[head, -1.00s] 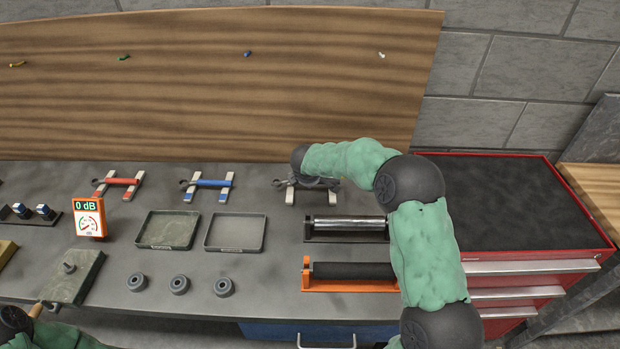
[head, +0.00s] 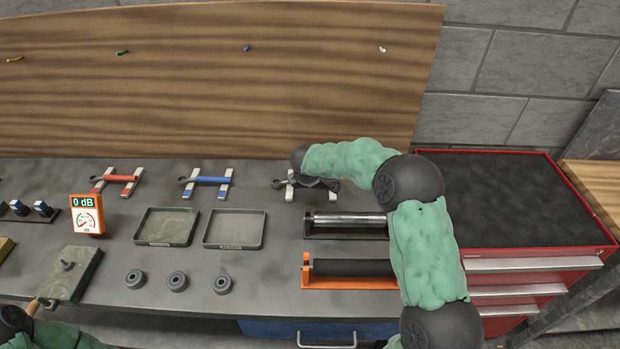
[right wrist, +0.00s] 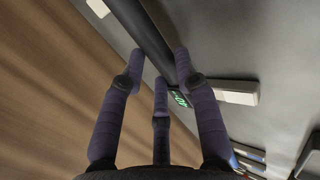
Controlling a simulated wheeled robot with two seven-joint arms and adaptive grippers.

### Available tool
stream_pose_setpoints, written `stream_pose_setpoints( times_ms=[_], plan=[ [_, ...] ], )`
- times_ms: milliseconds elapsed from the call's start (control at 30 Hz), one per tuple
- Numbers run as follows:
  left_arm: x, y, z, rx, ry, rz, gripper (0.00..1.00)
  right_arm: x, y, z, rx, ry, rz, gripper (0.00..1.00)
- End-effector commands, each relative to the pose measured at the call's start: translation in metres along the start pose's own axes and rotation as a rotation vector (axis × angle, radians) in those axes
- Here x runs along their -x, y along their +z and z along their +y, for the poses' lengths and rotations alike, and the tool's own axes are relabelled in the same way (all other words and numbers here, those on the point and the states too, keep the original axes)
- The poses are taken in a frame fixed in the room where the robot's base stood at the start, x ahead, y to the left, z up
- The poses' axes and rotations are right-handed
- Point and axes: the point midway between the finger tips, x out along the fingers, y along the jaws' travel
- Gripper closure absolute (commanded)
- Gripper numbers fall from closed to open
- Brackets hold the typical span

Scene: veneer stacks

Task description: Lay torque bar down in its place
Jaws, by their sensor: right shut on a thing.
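The torque bar (right wrist: 146,30) is a dark round bar with a small green lit display (right wrist: 180,100). In the right wrist view it runs slantwise between the fingers of my right gripper (right wrist: 160,78), which is shut on it. In the head view the bar (head: 287,186) is at the pair of white rests (head: 333,187) at the back of the bench, right of the blue wrench. My right arm hides part of it. I cannot tell whether the bar touches the rests. One white rest also shows in the right wrist view (right wrist: 236,92).
A red wrench (head: 120,178) and a blue wrench (head: 207,180) lie on similar rests to the left. Two shallow trays (head: 234,246) and two roller holders (head: 345,283) stand in front. A wooden board (head: 210,75) rises behind. A red drawer cabinet (head: 515,200) stands right.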

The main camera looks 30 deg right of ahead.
Motion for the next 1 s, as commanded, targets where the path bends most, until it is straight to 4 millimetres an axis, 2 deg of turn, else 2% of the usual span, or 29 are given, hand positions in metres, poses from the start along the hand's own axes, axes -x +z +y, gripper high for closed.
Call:
stream_pose_setpoints(
  times_ms=[33, 67, 133, 167, 567, 767, 1000],
  plan=[
    [-0.001, 0.000, -0.001, 0.000, 0.000, 0.000, 0.60, -0.001, 0.000, 0.000, 0.000, 0.001, 0.000, 1.00],
    [-0.001, 0.000, 0.000, 0.000, 0.000, 0.000, 0.60, -0.001, 0.000, 0.000, 0.000, 0.001, 0.000, 0.65],
    [-0.001, 0.000, 0.000, 0.000, 0.000, 0.000, 0.60, -0.001, 0.000, 0.000, 0.000, 0.001, 0.000, 0.46],
    [-0.001, 0.000, 0.000, 0.000, 0.000, 0.000, 0.60, -0.001, 0.000, 0.000, 0.000, 0.001, 0.000, 0.41],
    [-0.001, 0.000, 0.000, 0.000, 0.000, 0.000, 0.60, 0.004, 0.000, 0.000, 0.001, 0.001, 0.000, 0.41],
    [-0.001, 0.000, 0.000, 0.000, 0.000, 0.000, 0.60, 0.032, 0.000, 0.000, -0.001, 0.003, 0.002, 0.41],
    [-0.001, 0.000, 0.000, 0.000, 0.000, 0.000, 0.60, 0.080, 0.000, 0.001, 0.000, 0.004, 0.002, 0.41]
  ],
)
